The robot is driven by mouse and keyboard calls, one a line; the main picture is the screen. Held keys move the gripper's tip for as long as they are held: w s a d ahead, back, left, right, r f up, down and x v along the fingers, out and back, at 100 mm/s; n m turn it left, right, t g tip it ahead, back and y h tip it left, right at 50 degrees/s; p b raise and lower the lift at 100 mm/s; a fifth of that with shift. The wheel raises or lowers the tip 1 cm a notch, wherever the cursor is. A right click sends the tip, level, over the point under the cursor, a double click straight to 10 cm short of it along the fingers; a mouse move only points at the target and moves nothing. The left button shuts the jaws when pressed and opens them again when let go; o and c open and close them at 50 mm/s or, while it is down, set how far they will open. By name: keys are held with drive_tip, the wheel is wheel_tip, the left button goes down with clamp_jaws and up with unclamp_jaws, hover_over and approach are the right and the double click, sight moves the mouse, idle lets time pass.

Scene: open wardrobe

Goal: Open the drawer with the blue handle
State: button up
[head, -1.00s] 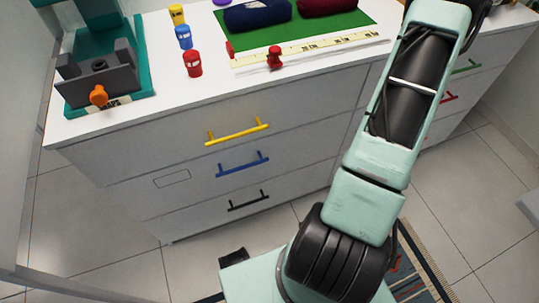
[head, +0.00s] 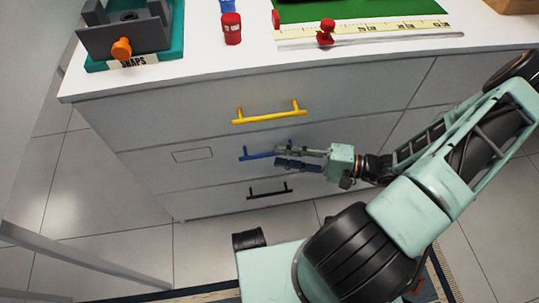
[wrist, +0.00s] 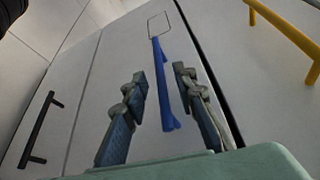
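The blue handle (head: 256,153) is a bar on the middle drawer (head: 210,165) of the white cabinet, below a yellow handle and above a black one. My gripper (head: 282,158) is at the right part of the blue handle in the head view and covers some of it. In the wrist view the blue handle (wrist: 161,85) runs between the two spread fingers of my gripper (wrist: 160,90). The fingers are open, with gaps visible on both sides of the bar. The middle drawer's front looks flush with its neighbours.
The yellow handle (head: 270,112) is on the drawer above and the black handle (head: 270,190) on the one below. Tiled floor lies in front.

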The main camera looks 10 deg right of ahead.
sight(269, 154)
drive_tip(key=shift+b+x, duration=0.3)
drive_tip(key=shift+x, duration=1.95)
drive_tip(key=shift+c, duration=0.3)
clamp_jaws()
